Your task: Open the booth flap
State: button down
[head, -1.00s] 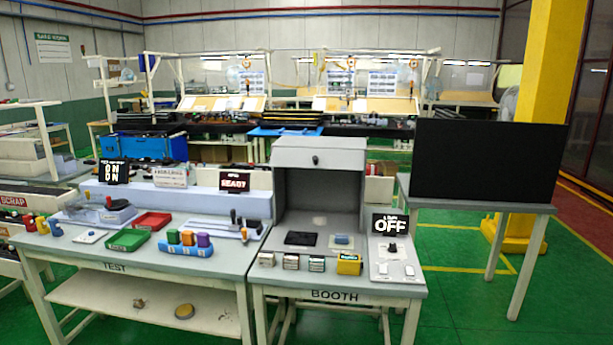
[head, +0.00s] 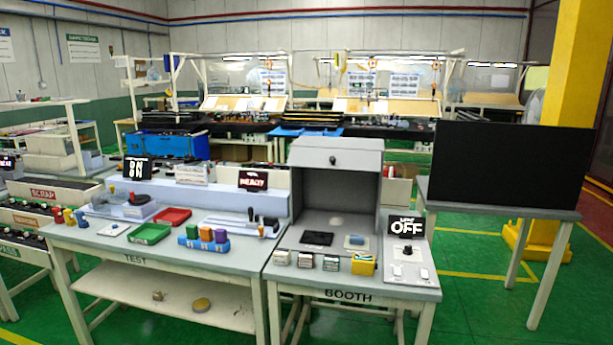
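The grey booth (head: 376,200) stands on the table marked BOOTH, right of the middle in the head view. Its flap (head: 334,157) is the sloped grey panel at the top front, with a small dark knob (head: 332,160) on it. The space below the flap is visible from the front. A black pad (head: 316,238) and a small blue block (head: 357,240) lie inside on the booth floor. My gripper and arm do not show in this view.
Several small blocks (head: 305,260) and a yellow box (head: 363,265) line the booth table's front. A control panel (head: 409,263) with an OFF display stands to the right. The TEST table (head: 105,246) adjoins left. A black screen (head: 511,168) stands on the right table. Green floor is clear in front.

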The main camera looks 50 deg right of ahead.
aim_at(332, 158)
jog(key=u, duration=0.5)
jog(key=i, duration=1.4)
jog(key=z, duration=4.4)
jog(key=i, duration=0.1)
jog(key=u, duration=3.15)
jog(key=i, duration=0.25)
jog(key=z, duration=0.2)
